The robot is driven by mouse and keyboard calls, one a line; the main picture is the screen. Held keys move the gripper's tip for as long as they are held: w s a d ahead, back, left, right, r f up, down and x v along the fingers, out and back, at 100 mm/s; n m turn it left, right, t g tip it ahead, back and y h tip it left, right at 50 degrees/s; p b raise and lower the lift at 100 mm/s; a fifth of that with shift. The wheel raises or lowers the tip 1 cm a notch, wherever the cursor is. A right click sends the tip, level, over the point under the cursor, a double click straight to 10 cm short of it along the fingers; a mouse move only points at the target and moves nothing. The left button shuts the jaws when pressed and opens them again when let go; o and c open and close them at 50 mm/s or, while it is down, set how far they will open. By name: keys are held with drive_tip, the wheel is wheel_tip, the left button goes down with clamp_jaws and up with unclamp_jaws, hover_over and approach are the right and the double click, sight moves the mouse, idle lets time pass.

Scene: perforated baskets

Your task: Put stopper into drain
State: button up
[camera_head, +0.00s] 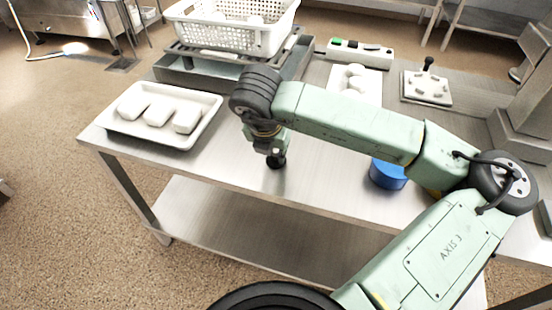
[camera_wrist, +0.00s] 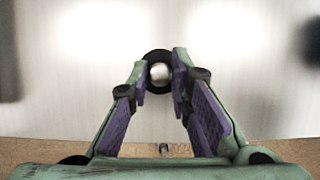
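My gripper (camera_wrist: 160,73) points down over the steel table near its front edge. In the wrist view, a round black piece with a shiny silver knob, which looks like the stopper (camera_wrist: 160,55), sits between the fingertips. The fingertips stand close on both sides of the knob, but whether they touch it is unclear. In the head view, my gripper (camera_head: 274,152) is low over the table, with a black part at its lower end. I cannot make out a drain; my arm hides part of the table.
A white tray with white blocks (camera_head: 199,135) is at the left. A white perforated basket (camera_head: 279,41) stands on a scale at the back. A blue round item (camera_head: 388,176) lies under my forearm. A board with a black knob (camera_head: 425,98) is at the right. Steel table (camera_head: 235,165) shows bare around my gripper.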

clamp_jaws()
drive_tip(key=shift+r, duration=0.1)
